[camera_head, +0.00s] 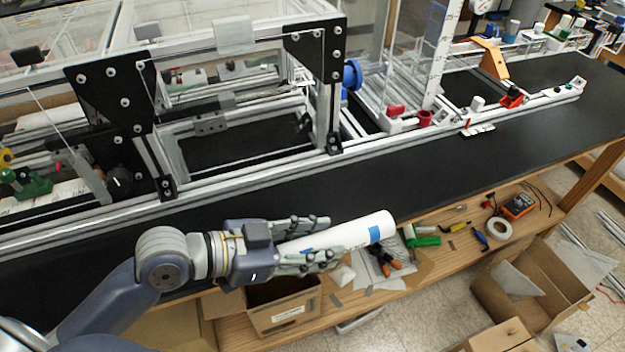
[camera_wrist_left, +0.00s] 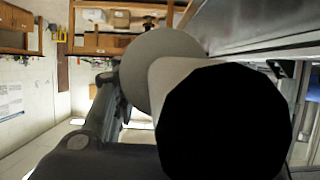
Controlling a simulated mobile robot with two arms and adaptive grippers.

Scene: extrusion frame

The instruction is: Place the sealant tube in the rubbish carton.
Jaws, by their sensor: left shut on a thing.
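My left gripper (camera_head: 328,240) is shut around a white sealant tube (camera_head: 368,231) with a blue patch near its far end. The tube lies nearly level, points right, and is held above the front edge of the black bench. In the left wrist view a black disc (camera_wrist_left: 225,122) and pale round shapes fill the middle; I cannot tell which belong to the tube. An open brown carton (camera_head: 540,290) stands on the floor at the right. Another open carton (camera_head: 284,308) is below my gripper. Which one is the rubbish carton I cannot tell. My right gripper is out of view.
An aluminium extrusion frame with black plates (camera_head: 115,98) stands on the black bench (camera_head: 470,165) behind my arm. A lower wooden shelf (camera_head: 455,262) holds clamps, a tape roll (camera_head: 498,229) and a multimeter (camera_head: 518,206). The black bench's right stretch is mostly clear.

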